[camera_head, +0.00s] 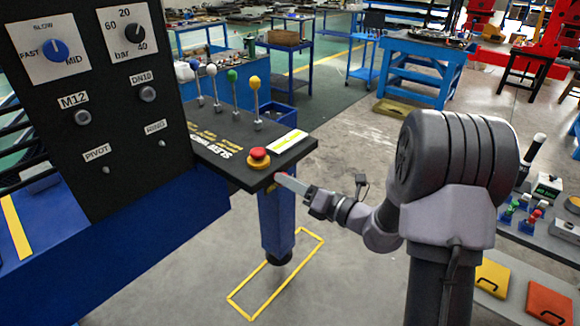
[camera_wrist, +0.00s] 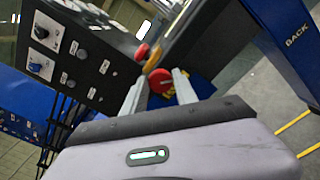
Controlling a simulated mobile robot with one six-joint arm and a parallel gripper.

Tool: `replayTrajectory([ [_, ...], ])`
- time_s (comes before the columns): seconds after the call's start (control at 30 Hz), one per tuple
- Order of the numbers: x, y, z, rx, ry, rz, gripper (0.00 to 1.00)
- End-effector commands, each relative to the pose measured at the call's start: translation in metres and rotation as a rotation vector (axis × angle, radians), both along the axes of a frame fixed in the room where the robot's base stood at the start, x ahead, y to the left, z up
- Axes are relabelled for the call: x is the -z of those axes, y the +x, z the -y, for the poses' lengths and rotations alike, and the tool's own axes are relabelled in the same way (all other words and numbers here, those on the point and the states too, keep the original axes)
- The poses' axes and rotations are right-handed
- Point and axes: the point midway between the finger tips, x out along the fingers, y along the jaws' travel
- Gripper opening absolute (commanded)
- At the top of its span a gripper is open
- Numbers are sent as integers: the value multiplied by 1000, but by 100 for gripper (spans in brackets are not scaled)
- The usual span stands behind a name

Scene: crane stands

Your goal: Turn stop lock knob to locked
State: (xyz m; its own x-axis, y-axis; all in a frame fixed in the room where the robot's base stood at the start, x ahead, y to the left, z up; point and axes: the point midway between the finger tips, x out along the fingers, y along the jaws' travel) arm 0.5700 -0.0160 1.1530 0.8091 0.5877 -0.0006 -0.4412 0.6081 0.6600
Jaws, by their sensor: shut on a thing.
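The stop lock knob is a small red knob (camera_wrist: 160,80) on the front edge of the black console (camera_head: 238,165). In the wrist view it sits between the two pale fingers of my gripper (camera_wrist: 161,77). In the head view my gripper (camera_head: 284,180) reaches the console's front edge from the right, just below the red mushroom button (camera_head: 258,155), and its fingertips largely cover the knob. My gripper is shut on the knob. The knob's pointer and lock marking cannot be read.
Several levers with coloured balls, one yellow (camera_head: 254,83), stand on the console. A dark dial panel (camera_head: 95,100) rises at the left. A blue post (camera_head: 278,225) stands under the console, by a yellow floor outline (camera_head: 240,300). Open floor lies around the post.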

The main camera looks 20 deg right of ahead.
Motion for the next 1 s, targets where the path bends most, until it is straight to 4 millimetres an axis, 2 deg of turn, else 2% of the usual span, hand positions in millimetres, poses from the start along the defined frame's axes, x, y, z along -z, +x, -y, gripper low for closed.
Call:
replayTrajectory([
  [0.03, -6, 0, 0, -1, 35, -28, 0],
  [0.6, -3, 0, 1, 0, 457, -334, 0],
  [1.0, 1, 1, 1, 0, 647, -470, 0],
])
